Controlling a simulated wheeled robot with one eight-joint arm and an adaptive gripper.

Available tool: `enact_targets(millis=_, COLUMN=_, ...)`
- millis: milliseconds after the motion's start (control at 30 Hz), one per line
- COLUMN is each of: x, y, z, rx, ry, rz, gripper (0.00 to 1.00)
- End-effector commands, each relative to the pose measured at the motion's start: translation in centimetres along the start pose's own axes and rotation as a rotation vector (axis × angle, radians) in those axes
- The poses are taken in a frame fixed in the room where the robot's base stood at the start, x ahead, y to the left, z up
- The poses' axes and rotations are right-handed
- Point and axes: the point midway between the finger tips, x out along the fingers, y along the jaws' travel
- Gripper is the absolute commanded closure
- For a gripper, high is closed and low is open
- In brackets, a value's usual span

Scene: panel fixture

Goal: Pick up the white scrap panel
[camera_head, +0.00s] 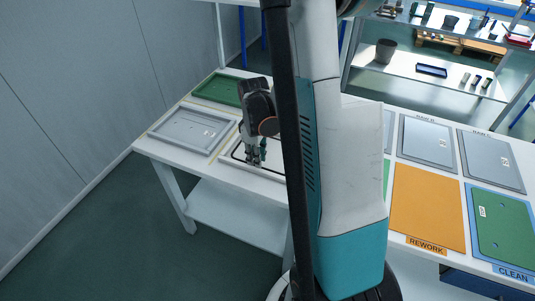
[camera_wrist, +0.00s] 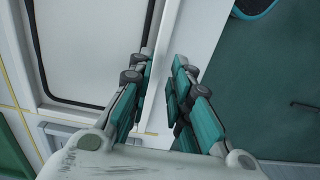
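A white panel, which looks like the scrap panel (camera_wrist: 90,45), lies flat inside a black outline in a pale frame on the table. It fills the upper left of the wrist view. In the head view the white panel (camera_head: 272,155) is partly hidden by my gripper and arm. My gripper (camera_wrist: 162,62) is open, its teal-padded fingers apart with nothing visibly held between them. The fingers stand over the pale frame edge, to the right of the panel in the wrist view. In the head view my gripper (camera_head: 256,156) points down over the panel's area. Contact cannot be told.
A grey panel (camera_head: 188,128) and a green panel (camera_head: 217,90) lie in frames on the left. On the right are an orange REWORK area (camera_head: 428,205), a green panel (camera_head: 502,225) on the CLEAN area, and grey panels (camera_head: 427,140). Shelves (camera_head: 425,75) stand behind.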

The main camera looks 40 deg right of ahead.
Motion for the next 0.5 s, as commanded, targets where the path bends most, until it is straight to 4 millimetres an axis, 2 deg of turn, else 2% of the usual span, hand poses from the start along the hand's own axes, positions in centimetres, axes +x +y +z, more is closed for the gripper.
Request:
enact_targets(millis=167, x=1.2, y=0.1, z=-0.2, rx=0.000, ry=0.000, rz=0.000, gripper=0.82)
enact_targets(millis=400, x=4.7, y=0.2, z=-0.5, rx=0.000, ry=0.000, rz=0.000, gripper=0.82)
enact_targets(millis=500, x=5.3, y=0.1, z=-0.5, rx=0.000, ry=0.000, rz=0.000, gripper=0.82)
